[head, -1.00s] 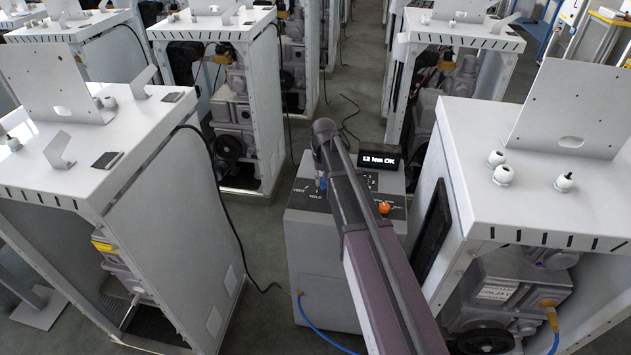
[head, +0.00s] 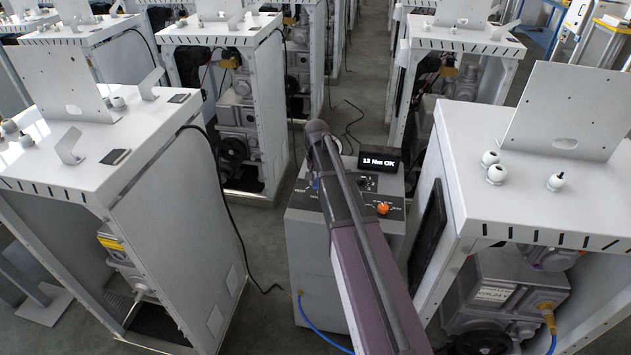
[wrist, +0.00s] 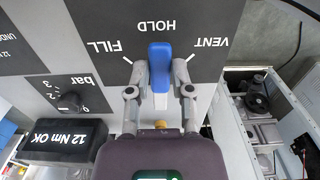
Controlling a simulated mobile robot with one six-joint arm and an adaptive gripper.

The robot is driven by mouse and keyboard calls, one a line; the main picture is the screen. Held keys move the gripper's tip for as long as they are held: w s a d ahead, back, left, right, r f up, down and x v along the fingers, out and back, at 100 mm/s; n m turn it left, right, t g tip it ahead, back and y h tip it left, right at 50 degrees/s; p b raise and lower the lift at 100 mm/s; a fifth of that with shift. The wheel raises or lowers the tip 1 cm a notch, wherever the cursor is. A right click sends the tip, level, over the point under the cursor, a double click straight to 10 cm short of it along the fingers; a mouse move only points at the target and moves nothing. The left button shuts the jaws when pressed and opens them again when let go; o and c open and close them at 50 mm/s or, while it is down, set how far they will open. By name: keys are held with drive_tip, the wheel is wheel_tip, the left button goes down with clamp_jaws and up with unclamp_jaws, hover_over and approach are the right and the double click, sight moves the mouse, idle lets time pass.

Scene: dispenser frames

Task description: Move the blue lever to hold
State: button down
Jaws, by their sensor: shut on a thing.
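The blue lever (wrist: 160,56) stands on the dark label plate of a grey control box. In the wrist view its end lies just below the word HOLD, between the FILL mark on the left and the VENT mark on the right. My gripper (wrist: 159,72) is shut on the lever, one finger on each side of it. In the head view my arm reaches over the control box (head: 309,258) and hides most of the lever.
A black display reading "12 Nm OK" (wrist: 65,140) sits beside a bar knob (wrist: 69,101). An orange knob (head: 382,209) is on the box top. White cabinets stand close by at left (head: 178,220) and right (head: 485,210).

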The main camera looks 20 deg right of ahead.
drive_tip(key=shift+w, duration=0.2)
drive_tip(key=c, duration=0.5)
unclamp_jaws()
drive_tip(key=shift+d, duration=0.1)
drive_tip(key=shift+s, duration=0.1)
drive_tip(key=shift+s, duration=0.1)
drive_tip(key=s+a+n, duration=0.2)
drive_tip(key=s+a, duration=0.1)
drive_tip(key=s, duration=0.4)
drive_tip(key=s+a+n, duration=0.2)
drive_tip(key=s+a, duration=0.2)
drive_tip(key=s, duration=0.4)
drive_tip(key=s+a+n, duration=0.2)
drive_tip(key=s+a, duration=0.2)
drive_tip(key=s, duration=0.3)
drive_tip(key=shift+s, duration=0.4)
